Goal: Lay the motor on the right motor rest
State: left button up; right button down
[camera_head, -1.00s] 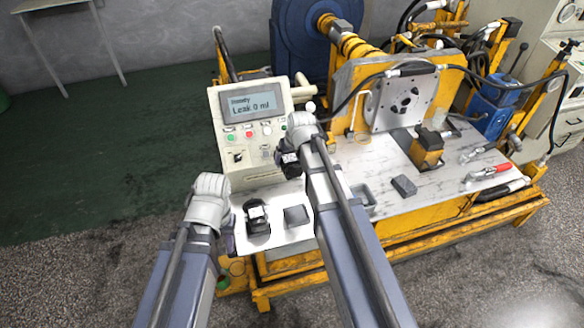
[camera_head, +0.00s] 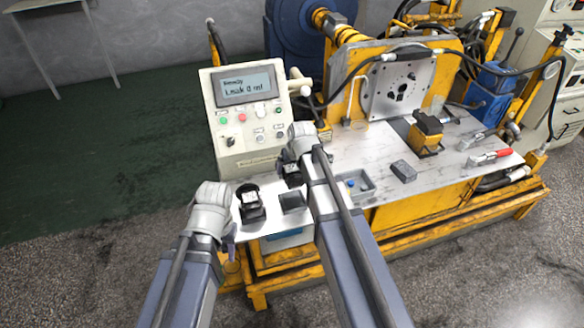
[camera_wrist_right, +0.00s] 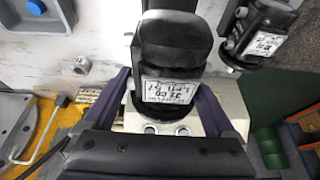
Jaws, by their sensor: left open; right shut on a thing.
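My right gripper (camera_wrist_right: 168,98) is shut on a black motor (camera_wrist_right: 172,38) with a white label. In the head view, this motor (camera_head: 292,175) shows beside my right wrist, just behind a dark square block (camera_head: 293,202) that looks like the right motor rest. The block's top is bare. I cannot tell whether the held motor touches anything. A second black motor (camera_head: 250,204) sits to the left of the block, also seen in the wrist view (camera_wrist_right: 262,32). My left gripper (camera_head: 230,236) is open and empty at the bench's near left edge, partly hidden by its wrist.
A control box (camera_head: 243,115) reading "Leak 0 ml" stands behind the motors. A grey tray (camera_head: 366,190) with a blue part lies right of my right arm. A grey block (camera_head: 403,171), a yellow fixture (camera_head: 426,134) and a red-handled clamp (camera_head: 488,158) are further right.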

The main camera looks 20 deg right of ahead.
jog(key=shift+f+b, duration=4.35)
jog(key=shift+f, duration=0.1)
jog(key=shift+f, duration=0.15)
grip_release()
notch_tip(320, 180, up, 8)
jog(key=p, duration=0.7)
jog(key=shift+p, duration=0.4)
